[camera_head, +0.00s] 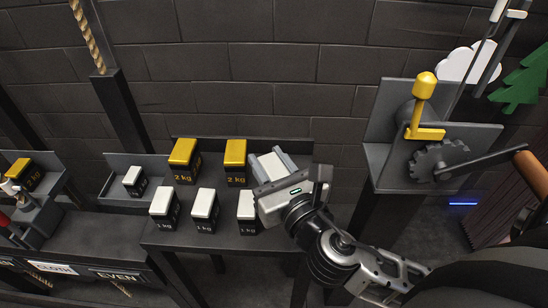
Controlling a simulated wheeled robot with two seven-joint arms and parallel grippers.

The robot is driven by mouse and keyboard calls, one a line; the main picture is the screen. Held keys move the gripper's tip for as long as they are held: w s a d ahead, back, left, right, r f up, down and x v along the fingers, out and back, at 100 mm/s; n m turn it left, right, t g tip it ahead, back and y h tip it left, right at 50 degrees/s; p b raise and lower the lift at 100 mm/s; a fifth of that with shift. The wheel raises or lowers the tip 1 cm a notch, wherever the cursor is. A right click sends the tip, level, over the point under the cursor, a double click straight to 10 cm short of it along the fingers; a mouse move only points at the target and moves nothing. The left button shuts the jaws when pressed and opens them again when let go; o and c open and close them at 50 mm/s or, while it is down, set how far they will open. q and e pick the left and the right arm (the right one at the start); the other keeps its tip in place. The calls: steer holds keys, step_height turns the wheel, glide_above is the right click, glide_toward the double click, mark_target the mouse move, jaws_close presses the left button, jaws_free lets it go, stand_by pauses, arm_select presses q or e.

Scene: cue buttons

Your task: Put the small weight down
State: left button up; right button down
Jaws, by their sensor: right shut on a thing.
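My right gripper (272,164) comes in from the lower right and is at the right end of the weight table (180,240). It is shut on a white-topped weight (271,166), seen between its fingers and partly hidden by them. I cannot tell whether this weight touches the table. Three white-topped 1 kg weights (204,209) stand in the front row, the rightmost (246,206) partly hidden by the gripper. A smaller white-topped weight (132,181) sits in a grey tray (112,163) at the left. My left gripper is not in view.
Two yellow-topped 2 kg weights (184,156) stand in the back row. Another yellow-topped weight (19,173) is at far left. A grey stand with a toothed wheel (436,158), yellow lever (424,88) and wooden-handled crank (530,172) rises at right. A rope (88,35) hangs at upper left.

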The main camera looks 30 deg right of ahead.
steer(key=shift+w+d+r+m+h+b, duration=0.15)
steer(key=shift+w+m+h+b, duration=0.1)
steer(key=shift+m+h+b, duration=0.15)
steer(key=shift+w+a+r+m+h+b, duration=0.15)
steer(key=shift+w+m+h+b, duration=0.15)
steer(key=shift+h, duration=0.2)
steer(key=shift+d+r+m+g+h+b, duration=0.35)
steer(key=shift+m+h+b, duration=0.25)
steer(key=shift+h+b, duration=0.25)
steer(key=w+d+f+m+h+b, duration=0.1)
steer(key=w+d+f+b, duration=0.1)
steer(key=w+d+f, duration=0.1)
steer(key=w+d+f+m+g+h+b, duration=0.1)
steer(key=w+d+f+h+b, duration=0.1)
steer(key=w+d+f+b, duration=0.1)
steer(key=w+d+f+m+g+h+b, duration=0.1)
steer(key=w+d+f+b, duration=0.1)
steer(key=d+f, duration=0.2)
steer(key=shift+w+f+h+b, duration=0.35)
steer(key=shift+w+f+b, duration=0.05)
steer(key=shift+f, duration=0.3)
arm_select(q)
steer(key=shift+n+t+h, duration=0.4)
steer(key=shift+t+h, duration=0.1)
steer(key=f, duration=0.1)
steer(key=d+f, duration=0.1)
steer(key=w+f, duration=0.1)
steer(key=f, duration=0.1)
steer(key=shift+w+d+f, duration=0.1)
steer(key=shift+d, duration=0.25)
